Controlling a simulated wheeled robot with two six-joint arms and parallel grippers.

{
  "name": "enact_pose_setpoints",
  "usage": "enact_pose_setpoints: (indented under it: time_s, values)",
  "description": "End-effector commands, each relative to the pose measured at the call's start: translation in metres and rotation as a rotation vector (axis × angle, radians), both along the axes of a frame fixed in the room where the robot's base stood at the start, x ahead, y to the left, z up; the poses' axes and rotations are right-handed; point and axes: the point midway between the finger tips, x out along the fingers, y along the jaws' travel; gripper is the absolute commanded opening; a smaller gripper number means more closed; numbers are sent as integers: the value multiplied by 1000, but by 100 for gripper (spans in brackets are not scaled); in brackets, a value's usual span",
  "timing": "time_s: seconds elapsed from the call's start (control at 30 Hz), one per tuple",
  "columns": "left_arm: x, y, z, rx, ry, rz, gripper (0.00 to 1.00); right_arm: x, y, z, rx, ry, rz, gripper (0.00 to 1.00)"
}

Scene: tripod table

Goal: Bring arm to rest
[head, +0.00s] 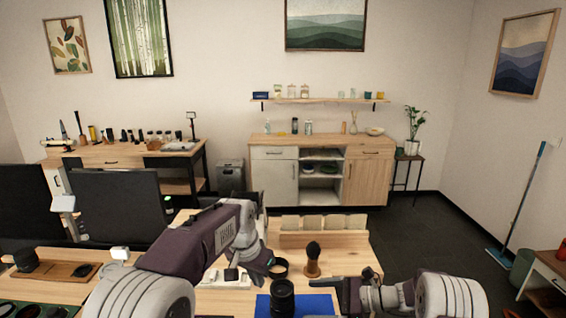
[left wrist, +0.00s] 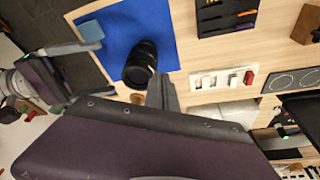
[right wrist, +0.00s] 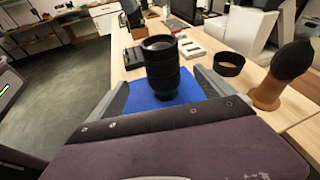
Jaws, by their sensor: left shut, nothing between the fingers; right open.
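My left arm reaches in from the left in the head view and bends down over the table. My left gripper (left wrist: 162,92) is shut and empty in the left wrist view, close to a black camera lens (left wrist: 140,62). The lens stands upright on a blue mat (left wrist: 112,25); both also show in the head view, the lens (head: 282,296) on the mat (head: 318,303). My right gripper (right wrist: 165,88) is open. Its fingers appear on either side of the lens in the right wrist view, with nothing held. In the head view my right arm is low at the right.
A brush with a wooden handle (head: 312,262) and a black ring (head: 279,267) stand on the wooden table (head: 345,258). Dark monitors (head: 118,205) are at the left. A black tray with tools (left wrist: 225,22) lies beside the mat. Open floor (head: 430,230) is at the right.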

Motion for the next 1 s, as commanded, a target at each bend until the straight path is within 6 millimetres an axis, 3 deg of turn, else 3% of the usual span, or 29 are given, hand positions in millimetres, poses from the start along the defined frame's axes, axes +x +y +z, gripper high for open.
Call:
enact_pose_setpoints:
  time_s: [0.03, 0.1, 0.17, 0.2, 0.27, 0.3, 0.4, 0.5, 0.6, 0.7, 1.0]
  values:
    - [-11, 16, 7, 3, 10, 29, 0, -10, 22, 35, -24, -51, 61, 93]
    - [-38, 40, 0, 13, 47, 70, 0, -50, 50, 56, -123, -82, 186, 93]
    - [-64, 59, -11, 19, 79, 119, 0, -93, 60, 57, -263, -121, 305, 93]
    - [-84, 71, -22, 24, 100, 158, 0, -124, 60, 52, -377, -164, 398, 93]
    - [-119, 87, -41, 27, 132, 224, 0, -171, 47, 37, -572, -253, 555, 93]
    - [-142, 96, -55, 28, 153, 267, 0, -197, 30, 25, -701, -324, 665, 93]
    - [-197, 109, -88, 33, 196, 361, 0, -242, -21, -3, -971, -513, 946, 93]
    - [-237, 112, -115, 37, 229, 425, 0, -260, -65, -26, -1134, -674, 1197, 93]
    - [-244, 113, -126, 29, 214, 475, 0, -254, -84, -36, -1209, -811, 1363, 93]
    - [-235, 113, -124, 16, 184, 502, 0, -241, -86, -35, -1239, -882, 1395, 93]
    - [-235, 113, -124, 17, 187, 503, 0, -241, -86, -35, -1236, -881, 1396, 93]
